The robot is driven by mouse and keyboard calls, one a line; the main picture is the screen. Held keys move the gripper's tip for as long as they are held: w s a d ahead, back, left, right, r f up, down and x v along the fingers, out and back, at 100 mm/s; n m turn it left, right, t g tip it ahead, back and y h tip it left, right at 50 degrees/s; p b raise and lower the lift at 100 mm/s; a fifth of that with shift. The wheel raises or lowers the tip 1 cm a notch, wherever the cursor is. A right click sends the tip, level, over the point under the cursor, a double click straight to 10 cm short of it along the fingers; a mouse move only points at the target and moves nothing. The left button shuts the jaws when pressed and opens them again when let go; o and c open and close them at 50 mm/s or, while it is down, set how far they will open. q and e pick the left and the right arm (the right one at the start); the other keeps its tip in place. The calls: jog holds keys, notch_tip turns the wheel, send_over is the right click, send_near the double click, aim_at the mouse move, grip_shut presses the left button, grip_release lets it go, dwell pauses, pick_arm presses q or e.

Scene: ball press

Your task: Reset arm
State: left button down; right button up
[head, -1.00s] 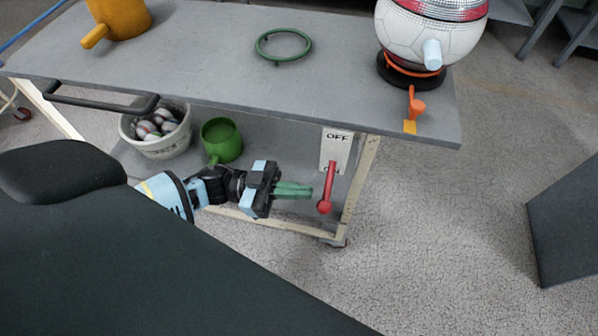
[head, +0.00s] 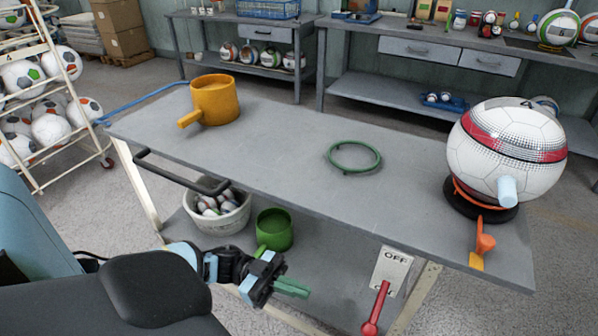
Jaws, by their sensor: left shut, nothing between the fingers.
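My left gripper (head: 292,287) shows at the lower middle in the head view, with its green fingers shut and empty. It is beside the front of the grey cart, below the tabletop and left of the red lever (head: 375,309). The lever hangs down from a white switch plate (head: 391,268) marked OFF; the fingers are apart from it. My right gripper is not in view.
The grey cart top (head: 285,150) carries an orange pot (head: 216,99), a green ring (head: 353,157) and a large ball (head: 500,150) on a black base. A bucket (head: 222,218) and green pot (head: 274,229) sit on the lower shelf. A black handle (head: 180,175) juts from the front.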

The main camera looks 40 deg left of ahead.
pick_arm(q)
jog(key=shift+d, duration=0.1)
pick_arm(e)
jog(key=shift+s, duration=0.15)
